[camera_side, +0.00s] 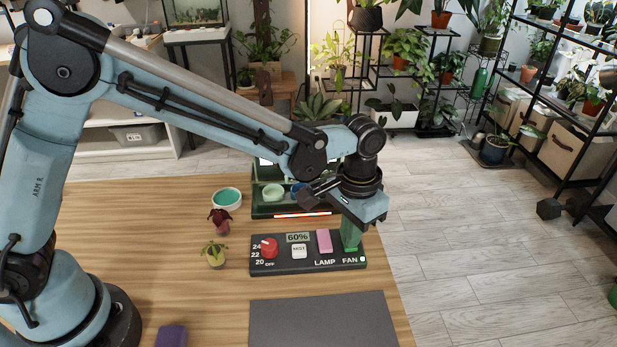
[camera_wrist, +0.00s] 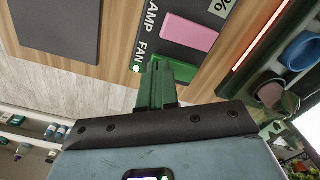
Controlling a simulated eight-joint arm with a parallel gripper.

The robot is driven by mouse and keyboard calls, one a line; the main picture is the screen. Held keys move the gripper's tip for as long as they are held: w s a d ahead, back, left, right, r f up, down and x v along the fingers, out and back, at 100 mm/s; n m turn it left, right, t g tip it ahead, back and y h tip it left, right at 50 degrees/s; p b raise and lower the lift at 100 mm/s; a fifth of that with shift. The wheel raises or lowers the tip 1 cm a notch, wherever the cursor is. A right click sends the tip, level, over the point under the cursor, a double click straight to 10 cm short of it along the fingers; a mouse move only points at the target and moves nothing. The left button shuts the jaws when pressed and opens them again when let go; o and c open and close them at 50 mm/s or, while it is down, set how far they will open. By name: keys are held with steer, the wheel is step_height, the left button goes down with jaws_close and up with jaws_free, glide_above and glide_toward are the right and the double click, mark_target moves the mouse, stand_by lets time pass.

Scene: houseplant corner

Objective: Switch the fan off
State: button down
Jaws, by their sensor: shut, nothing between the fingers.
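A dark control panel (camera_side: 308,266) lies on the wooden table. The green fan switch (camera_wrist: 182,70) sits at the panel's right end in the side view, beside the pink lamp switch (camera_side: 324,241). The small light (camera_side: 362,259) by the word FAN glows pale green; it is also lit in the wrist view (camera_wrist: 135,69). My gripper (camera_side: 350,244) is shut and empty, its green fingers pointing down at the fan switch and hiding much of it. I cannot tell whether the fingertips touch the switch. The fan itself is not clearly visible.
The panel also carries a red dial (camera_side: 269,248), a white button (camera_side: 299,251) and a 60% display (camera_side: 298,238). Behind is a green tray (camera_side: 262,210); a grey mat (camera_side: 323,322) lies in front.

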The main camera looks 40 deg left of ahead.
steer(key=shift+f, duration=0.15)
steer(key=shift+r, duration=3.55)
steer(key=s+a+r+n+t, duration=0.1)
steer(key=s+a, duration=0.4)
steer(key=a, duration=0.5)
steer(key=s+a+r+n+t, duration=0.2)
steer(key=s+a+t, duration=0.4)
steer(key=a, duration=0.4)
steer(key=shift+s+a+r, duration=0.15)
steer(key=shift+s+r, duration=0.05)
steer(key=shift+r, duration=0.25)
